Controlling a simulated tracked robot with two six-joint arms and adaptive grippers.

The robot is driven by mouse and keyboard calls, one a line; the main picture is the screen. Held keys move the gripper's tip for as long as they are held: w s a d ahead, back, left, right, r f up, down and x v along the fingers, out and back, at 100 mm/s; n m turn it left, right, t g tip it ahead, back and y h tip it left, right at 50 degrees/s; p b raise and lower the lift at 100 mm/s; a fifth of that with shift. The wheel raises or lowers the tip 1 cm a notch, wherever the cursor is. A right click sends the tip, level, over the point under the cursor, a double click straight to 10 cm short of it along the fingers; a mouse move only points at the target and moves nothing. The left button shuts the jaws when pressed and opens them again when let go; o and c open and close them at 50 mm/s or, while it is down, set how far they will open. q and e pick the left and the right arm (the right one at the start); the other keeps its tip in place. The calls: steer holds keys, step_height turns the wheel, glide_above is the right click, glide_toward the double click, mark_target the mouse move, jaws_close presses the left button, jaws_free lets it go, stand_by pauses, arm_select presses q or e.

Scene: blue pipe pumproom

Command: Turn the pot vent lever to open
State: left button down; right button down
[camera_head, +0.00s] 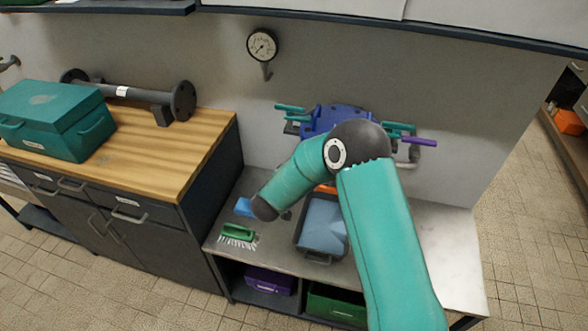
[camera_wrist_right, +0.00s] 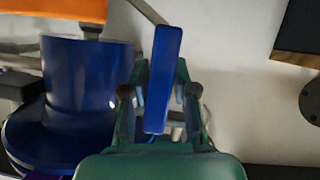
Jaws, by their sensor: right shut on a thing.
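In the right wrist view a blue lever (camera_wrist_right: 163,80) stands between the two fingers of my right gripper (camera_wrist_right: 158,98). The gripper is shut on this lever. The lever hangs from a thin metal rod at its top. A blue pot-like body (camera_wrist_right: 90,75) with a wide flange is just left of the gripper. In the head view blue equipment (camera_head: 325,120) sits against the back wall, partly hidden by my right arm. My right gripper is not clearly visible there. My left gripper is in neither view.
A purple handle (camera_head: 420,141) and a teal handle (camera_head: 290,107) flank the blue equipment. A grey tray (camera_head: 318,255), green brush (camera_head: 238,232) and blue block (camera_head: 243,207) lie on the metal bench. A pressure gauge (camera_head: 262,45) hangs above. A teal toolbox (camera_head: 55,120) stands left.

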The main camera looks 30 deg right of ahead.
steer(key=shift+d, duration=0.1)
steer(key=c, duration=0.9)
jaws_free()
steer(key=shift+a, duration=0.2)
steer(key=v, duration=1.1)
steer(key=shift+s+a+r, duration=0.15)
steer(key=shift+s+a, duration=0.1)
steer(key=shift+a, duration=0.05)
